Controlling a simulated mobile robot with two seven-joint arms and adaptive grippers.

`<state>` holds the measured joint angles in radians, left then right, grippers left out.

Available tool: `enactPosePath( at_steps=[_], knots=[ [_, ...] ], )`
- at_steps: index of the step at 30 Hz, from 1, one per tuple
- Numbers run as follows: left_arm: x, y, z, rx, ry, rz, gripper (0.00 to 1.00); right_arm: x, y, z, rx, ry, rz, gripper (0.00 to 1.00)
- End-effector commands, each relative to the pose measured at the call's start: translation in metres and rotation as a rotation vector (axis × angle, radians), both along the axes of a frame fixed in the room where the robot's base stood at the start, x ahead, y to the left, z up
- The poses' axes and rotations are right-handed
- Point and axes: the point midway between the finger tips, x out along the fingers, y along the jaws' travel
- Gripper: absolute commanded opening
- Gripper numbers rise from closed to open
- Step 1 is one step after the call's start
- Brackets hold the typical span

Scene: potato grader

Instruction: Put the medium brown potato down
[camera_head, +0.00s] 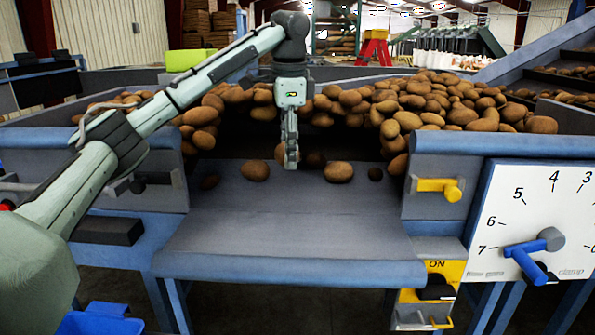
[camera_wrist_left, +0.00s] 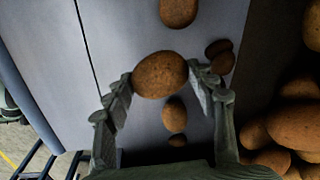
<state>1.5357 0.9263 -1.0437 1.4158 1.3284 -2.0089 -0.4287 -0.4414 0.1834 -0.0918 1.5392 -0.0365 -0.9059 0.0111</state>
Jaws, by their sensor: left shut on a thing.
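My left gripper (camera_head: 291,160) hangs straight down over the grey sorting shelf (camera_head: 290,225). In the left wrist view the left gripper (camera_wrist_left: 160,82) is shut on a medium brown potato (camera_wrist_left: 160,75), with one finger on each side of it. In the head view this potato (camera_head: 280,153) is partly hidden by the fingers. I cannot tell whether it touches the shelf or is just above it. My right gripper is not in view.
Other potatoes lie on the shelf: a brown one (camera_head: 254,170) left of the gripper, a larger one (camera_head: 339,172) to the right, and small dark ones (camera_head: 375,173). A potato heap (camera_head: 440,105) lies behind. The front of the shelf is clear.

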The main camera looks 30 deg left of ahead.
Motion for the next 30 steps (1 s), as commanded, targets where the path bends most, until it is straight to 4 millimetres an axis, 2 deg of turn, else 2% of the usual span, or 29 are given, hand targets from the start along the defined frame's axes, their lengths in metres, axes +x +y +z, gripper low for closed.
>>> enactPosePath(
  at_steps=[5, 8, 16, 27, 28, 30],
  knots=[
    [0.01, -0.015, -0.01, -0.001, -0.002, 0.0, 0.25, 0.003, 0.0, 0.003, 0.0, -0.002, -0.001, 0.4],
    [0.01, -0.015, -0.015, 0.0, -0.001, 0.002, 0.25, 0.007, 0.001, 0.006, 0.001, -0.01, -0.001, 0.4],
    [0.01, -0.015, -0.049, 0.001, 0.0, 0.001, 0.25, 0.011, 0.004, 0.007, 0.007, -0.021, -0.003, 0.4],
    [0.01, -0.015, -0.054, 0.001, -0.001, 0.001, 0.25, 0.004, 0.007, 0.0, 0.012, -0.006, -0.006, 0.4],
    [0.01, -0.015, -0.054, 0.001, -0.001, 0.001, 0.6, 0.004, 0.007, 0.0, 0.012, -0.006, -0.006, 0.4],
    [0.01, -0.015, -0.054, 0.001, -0.001, 0.001, 0.68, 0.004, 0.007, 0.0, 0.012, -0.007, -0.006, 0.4]
  ],
)
